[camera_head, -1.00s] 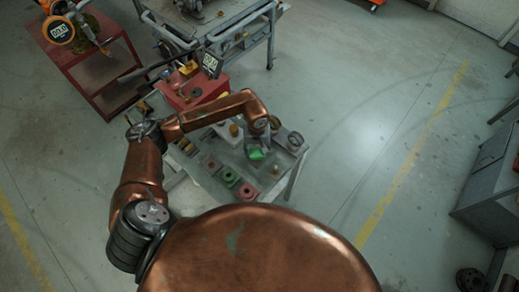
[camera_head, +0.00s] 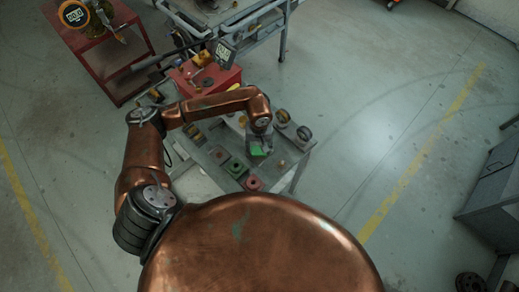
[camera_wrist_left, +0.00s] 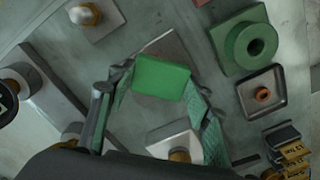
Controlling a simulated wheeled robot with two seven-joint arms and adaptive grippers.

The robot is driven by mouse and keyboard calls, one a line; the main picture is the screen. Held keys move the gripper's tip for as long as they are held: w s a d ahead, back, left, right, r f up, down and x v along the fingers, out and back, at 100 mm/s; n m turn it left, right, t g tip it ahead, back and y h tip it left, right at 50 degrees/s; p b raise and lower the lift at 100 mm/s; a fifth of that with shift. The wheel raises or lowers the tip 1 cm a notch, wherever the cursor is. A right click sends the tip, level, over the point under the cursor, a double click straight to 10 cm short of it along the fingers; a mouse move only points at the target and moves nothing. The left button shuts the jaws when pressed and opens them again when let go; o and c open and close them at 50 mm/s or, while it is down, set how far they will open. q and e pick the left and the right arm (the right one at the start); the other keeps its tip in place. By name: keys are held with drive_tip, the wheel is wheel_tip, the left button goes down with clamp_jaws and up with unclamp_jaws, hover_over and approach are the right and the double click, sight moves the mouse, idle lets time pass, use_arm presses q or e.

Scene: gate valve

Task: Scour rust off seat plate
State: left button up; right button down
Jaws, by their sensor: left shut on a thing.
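My left gripper (camera_head: 259,143) reaches down over the small grey worktable (camera_head: 207,182). It is shut on a green pad (camera_head: 259,152), which also shows between the two fingers in the left wrist view (camera_wrist_left: 160,78). A flat, brownish square plate (camera_wrist_left: 172,43) shows partly behind the pad in the left wrist view and may be the seat plate. The pad hides part of it, and I cannot tell whether they touch. My right gripper is not in view.
A green block with a round collar (camera_wrist_left: 250,41), a dark tray with a copper-coloured ring (camera_wrist_left: 262,94) and a pale block (camera_wrist_left: 174,141) surround the gripper. A red toolbox (camera_head: 207,77) stands behind.

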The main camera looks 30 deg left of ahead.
use_arm(q)
drive_tip(key=shift+r+p, duration=1)
drive_tip(key=shift+r, duration=1.7)
drive_tip(key=shift+r, duration=1.4)
